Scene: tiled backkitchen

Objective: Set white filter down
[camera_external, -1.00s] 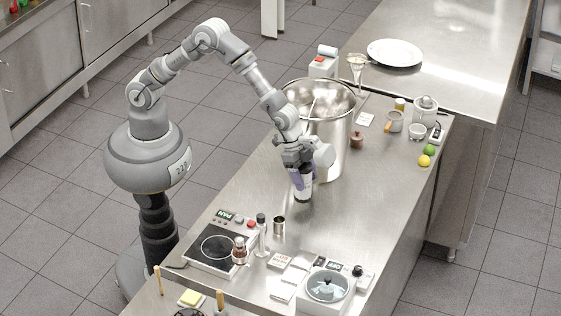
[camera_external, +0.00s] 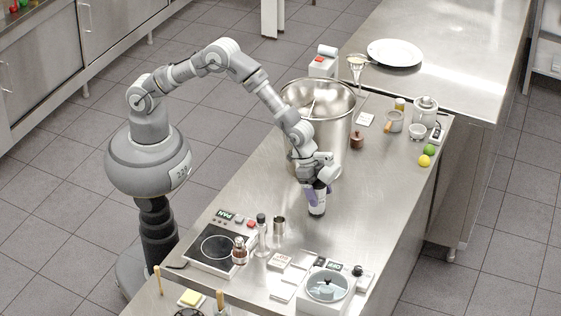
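My gripper (camera_external: 317,191) is over the middle of the steel worktop, in front of the big steel pot.
The big pot (camera_external: 345,125) stands just behind my gripper. A hotplate (camera_external: 215,248), a small steel cup (camera_external: 279,226) and a white device with a round bowl (camera_external: 327,288) stand nearer the camera. The worktop (camera_external: 375,205) right of my gripper is clear.

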